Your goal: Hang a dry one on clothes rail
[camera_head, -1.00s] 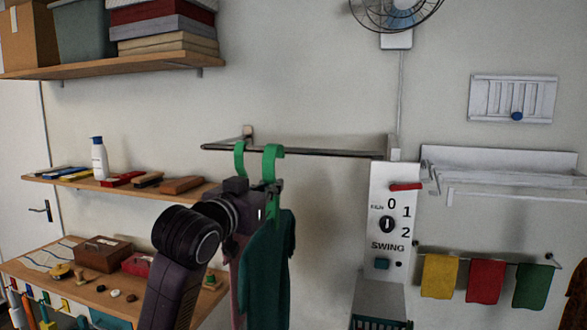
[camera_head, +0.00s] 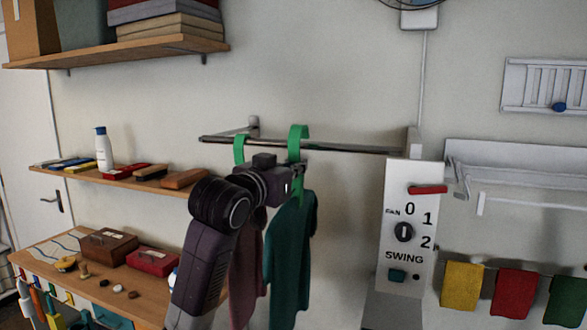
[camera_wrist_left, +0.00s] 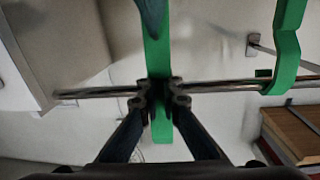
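The clothes rail (camera_head: 345,147) is a thin dark bar on the wall; it also shows in the left wrist view (camera_wrist_left: 225,86). My left gripper (camera_head: 297,172) is shut on a green hanger (camera_head: 299,131), whose hook top rises above the rail. A teal garment (camera_head: 290,255) hangs below. In the left wrist view, the fingers (camera_wrist_left: 160,92) pinch the hanger strip (camera_wrist_left: 157,55) in front of the rail; I cannot tell whether its hook rests there. A second green hanger (camera_head: 240,150) is on the rail to the left, with a maroon garment (camera_head: 246,265) partly behind my arm. My right gripper is out of view.
A white control panel (camera_head: 407,225) with a dial stands at the rail's right end. A white rack (camera_head: 510,190) and coloured cloths (camera_head: 462,285) are farther right. Shelves with a bottle (camera_head: 103,150) and boxes are left. The rail is clear between the teal hanger and panel.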

